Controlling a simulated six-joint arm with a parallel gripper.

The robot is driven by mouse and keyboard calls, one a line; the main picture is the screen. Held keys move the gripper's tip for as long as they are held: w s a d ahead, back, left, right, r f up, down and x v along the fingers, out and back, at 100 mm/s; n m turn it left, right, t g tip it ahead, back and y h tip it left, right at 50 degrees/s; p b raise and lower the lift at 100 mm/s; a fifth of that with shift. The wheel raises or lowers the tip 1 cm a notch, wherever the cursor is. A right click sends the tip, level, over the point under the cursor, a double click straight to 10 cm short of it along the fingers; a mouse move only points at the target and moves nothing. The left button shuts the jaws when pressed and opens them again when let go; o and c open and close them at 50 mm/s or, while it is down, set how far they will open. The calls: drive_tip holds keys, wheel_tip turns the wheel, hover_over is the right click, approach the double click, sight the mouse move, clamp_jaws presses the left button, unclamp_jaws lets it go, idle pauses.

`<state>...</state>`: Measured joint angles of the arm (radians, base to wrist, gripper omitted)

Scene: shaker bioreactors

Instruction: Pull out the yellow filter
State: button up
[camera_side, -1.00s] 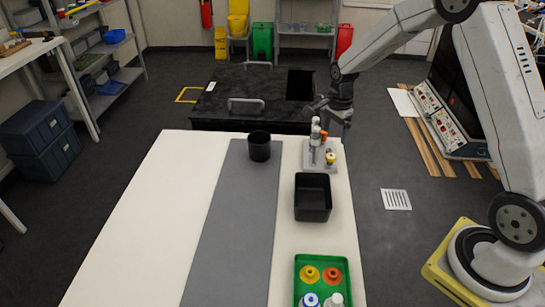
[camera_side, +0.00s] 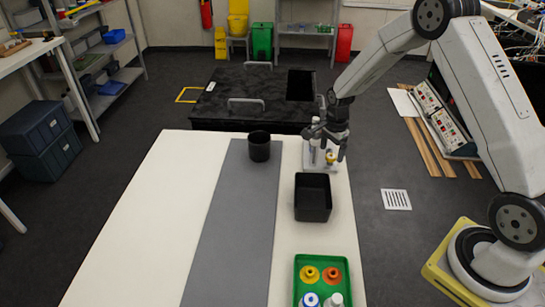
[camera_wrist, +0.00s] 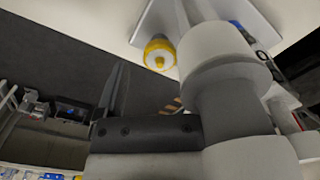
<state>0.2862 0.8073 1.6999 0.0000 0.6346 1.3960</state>
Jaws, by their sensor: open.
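The yellow filter (camera_side: 330,158) sits on a small white stand (camera_side: 333,168) at the far right of the white table. In the wrist view the yellow filter (camera_wrist: 160,53), with a white band, stands out from the pale stand plate (camera_wrist: 150,17). My gripper (camera_side: 325,147) points down over the stand, its fingers apart and empty, and it partly hides the stand's upright parts. One dark finger (camera_wrist: 117,92) shows below and left of the filter in the wrist view, apart from it. The other finger is not clear there.
A grey-white cylinder (camera_wrist: 225,70) fills the wrist view's middle right, close to the finger. A black open bin (camera_side: 313,212) stands in front of the stand and a black cup (camera_side: 259,152) to its left. A green tray (camera_side: 302,295) holds yellow and orange pieces and bottles.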

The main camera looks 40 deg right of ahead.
sight(331, 156)
drive_tip(key=shift+f, duration=0.95)
clamp_jaws()
drive_tip(key=shift+r, duration=1.3)
idle(0.5)
drive_tip(key=shift+r, duration=1.4)
